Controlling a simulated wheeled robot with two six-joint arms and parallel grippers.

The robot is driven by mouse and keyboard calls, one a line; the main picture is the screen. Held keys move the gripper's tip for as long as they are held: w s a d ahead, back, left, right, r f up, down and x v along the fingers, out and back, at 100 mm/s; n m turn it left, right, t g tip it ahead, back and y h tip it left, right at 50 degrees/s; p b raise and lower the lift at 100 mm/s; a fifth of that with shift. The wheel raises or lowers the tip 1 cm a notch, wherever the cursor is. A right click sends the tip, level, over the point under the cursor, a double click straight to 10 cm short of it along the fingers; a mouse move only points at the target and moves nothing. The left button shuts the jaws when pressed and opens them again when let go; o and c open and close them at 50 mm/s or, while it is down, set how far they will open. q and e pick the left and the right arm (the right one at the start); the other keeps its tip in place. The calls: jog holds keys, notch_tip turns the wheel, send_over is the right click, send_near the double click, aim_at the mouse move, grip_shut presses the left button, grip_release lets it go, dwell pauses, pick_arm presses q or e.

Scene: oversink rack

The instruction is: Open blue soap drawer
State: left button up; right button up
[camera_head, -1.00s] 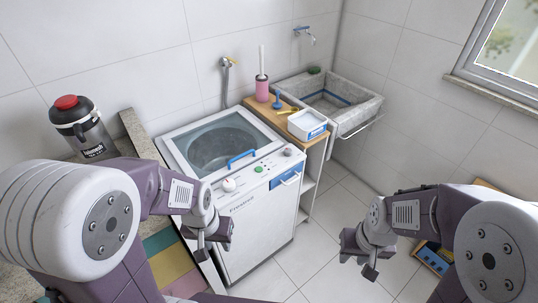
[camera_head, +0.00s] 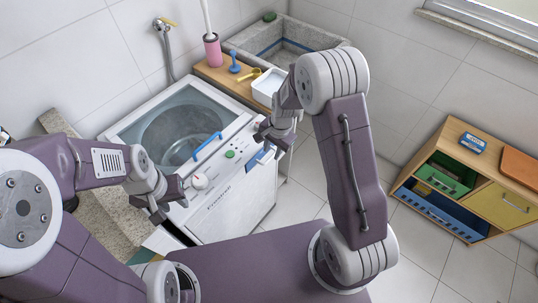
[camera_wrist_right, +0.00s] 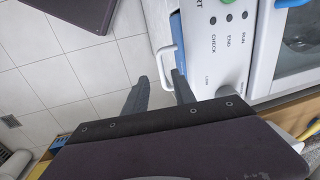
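The blue soap drawer (camera_head: 262,157) is in the upper right of the washing machine's front (camera_head: 232,198), partly hidden by my right gripper (camera_head: 272,143). In the right wrist view the drawer's blue front (camera_wrist_right: 179,60) shows edge-on, with its white handle (camera_wrist_right: 164,66) standing out. My right gripper (camera_wrist_right: 160,84) is open there, and the handle appears between its two fingertips. I cannot tell whether they touch it. The drawer looks closed. My left gripper (camera_head: 166,198) is open and empty, by the machine's front left corner.
The machine's glass lid (camera_head: 180,130) has a blue handle (camera_head: 207,147). A wooden shelf top (camera_head: 222,77) holds a pink brush holder (camera_head: 213,50) and a white box (camera_head: 268,86). A stone sink (camera_head: 330,38) is behind. A wooden cabinet (camera_head: 470,180) stands right; floor between is clear.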

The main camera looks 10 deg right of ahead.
aim_at(270, 158)
jog(key=f, duration=0.3)
jog(key=w+f, duration=0.1)
jog(key=shift+a+f, duration=0.2)
jog(key=shift+a, duration=0.2)
jog(key=shift+s+d+f, duration=0.1)
jog(key=shift+s+f, duration=0.05)
grip_shut()
jog(key=shift+w, duration=0.2)
dwell(0.7)
